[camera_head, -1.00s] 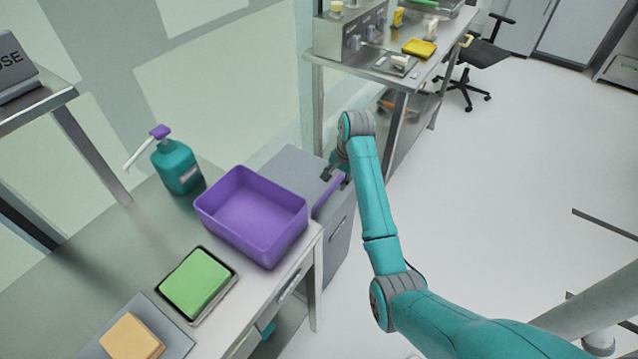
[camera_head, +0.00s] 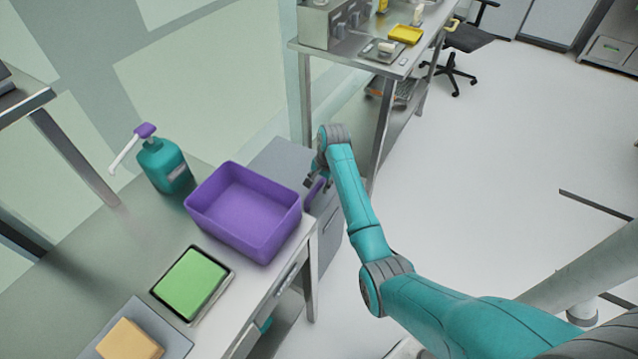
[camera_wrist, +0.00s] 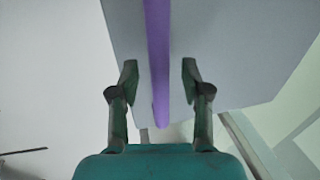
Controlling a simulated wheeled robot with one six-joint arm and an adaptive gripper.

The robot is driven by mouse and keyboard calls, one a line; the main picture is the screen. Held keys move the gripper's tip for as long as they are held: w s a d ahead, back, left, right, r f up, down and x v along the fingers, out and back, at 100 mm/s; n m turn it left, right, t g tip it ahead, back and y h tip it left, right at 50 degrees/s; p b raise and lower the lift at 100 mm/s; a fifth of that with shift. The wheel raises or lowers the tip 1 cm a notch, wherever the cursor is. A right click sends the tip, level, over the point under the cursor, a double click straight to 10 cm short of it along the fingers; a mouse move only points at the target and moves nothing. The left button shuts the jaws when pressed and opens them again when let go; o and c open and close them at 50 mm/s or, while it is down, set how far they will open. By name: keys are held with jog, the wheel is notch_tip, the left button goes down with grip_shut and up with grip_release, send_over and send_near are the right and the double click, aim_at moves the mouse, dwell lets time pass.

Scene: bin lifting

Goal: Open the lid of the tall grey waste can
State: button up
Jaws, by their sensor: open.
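The tall grey waste can (camera_head: 328,232) stands just beyond the end of the counter, partly hidden by the purple bin and my arm. Its flat lid (camera_head: 280,158) looks shut. A purple bar-like handle (camera_head: 316,194) lies along its near right edge and shows in the wrist view as a purple strip (camera_wrist: 158,50) across the grey lid (camera_wrist: 222,60). My gripper (camera_head: 315,178) is at this handle. In the wrist view my gripper (camera_wrist: 160,80) is open, with one finger on each side of the strip and a gap on both sides.
A purple bin (camera_head: 245,215), a green block in a tray (camera_head: 190,284), a yellow block (camera_head: 130,340) and a teal pump bottle (camera_head: 164,166) stand on the counter (camera_head: 120,245). A metal table (camera_head: 375,70) stands behind the can. The floor to the right (camera_head: 490,180) is clear.

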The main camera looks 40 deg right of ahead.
jog(key=shift+f, duration=0.15)
jog(key=shift+c, duration=0.2)
grip_shut()
jog(key=shift+w, duration=0.1)
